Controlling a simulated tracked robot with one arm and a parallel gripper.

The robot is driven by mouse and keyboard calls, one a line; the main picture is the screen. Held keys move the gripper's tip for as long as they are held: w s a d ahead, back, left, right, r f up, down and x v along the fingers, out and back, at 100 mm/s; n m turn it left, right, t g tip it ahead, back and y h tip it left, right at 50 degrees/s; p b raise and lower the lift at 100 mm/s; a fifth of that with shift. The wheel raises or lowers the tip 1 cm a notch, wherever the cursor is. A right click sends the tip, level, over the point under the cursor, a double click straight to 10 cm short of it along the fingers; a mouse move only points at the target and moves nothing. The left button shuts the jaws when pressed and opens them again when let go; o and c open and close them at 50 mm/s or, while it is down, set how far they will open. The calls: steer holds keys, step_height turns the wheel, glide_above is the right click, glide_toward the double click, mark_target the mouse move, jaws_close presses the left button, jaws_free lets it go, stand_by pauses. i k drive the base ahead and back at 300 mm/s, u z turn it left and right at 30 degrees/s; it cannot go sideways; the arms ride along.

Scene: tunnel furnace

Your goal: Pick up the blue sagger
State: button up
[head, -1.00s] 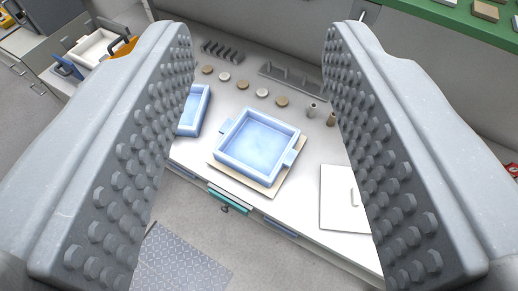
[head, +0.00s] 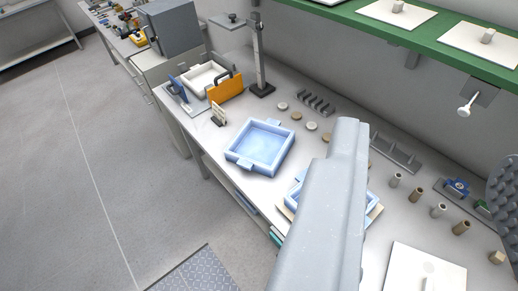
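Two blue saggers are on the white bench in the head view. One blue square sagger (head: 260,147) with small side lugs sits in plain sight on the bench, left of my gripper. The other blue sagger (head: 293,194) rests on a cream board (head: 374,215) and is mostly hidden behind my left finger. My gripper (head: 430,140) is open and empty. Its left finger is near the picture's middle, and its studded right finger is cut off at the right edge.
An orange plate (head: 226,89) and a white tray (head: 206,78) stand at the bench's far left, near a dark-based post stand (head: 260,60). Small discs, cylinders and a white lidded plate (head: 425,272) lie rightward. A green shelf (head: 430,38) overhangs the back. Floor at left is clear.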

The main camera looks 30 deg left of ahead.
mark_target(261, 147)
steer(key=u, duration=0.7)
steer(key=i, duration=1.3)
steer(key=u, duration=0.05)
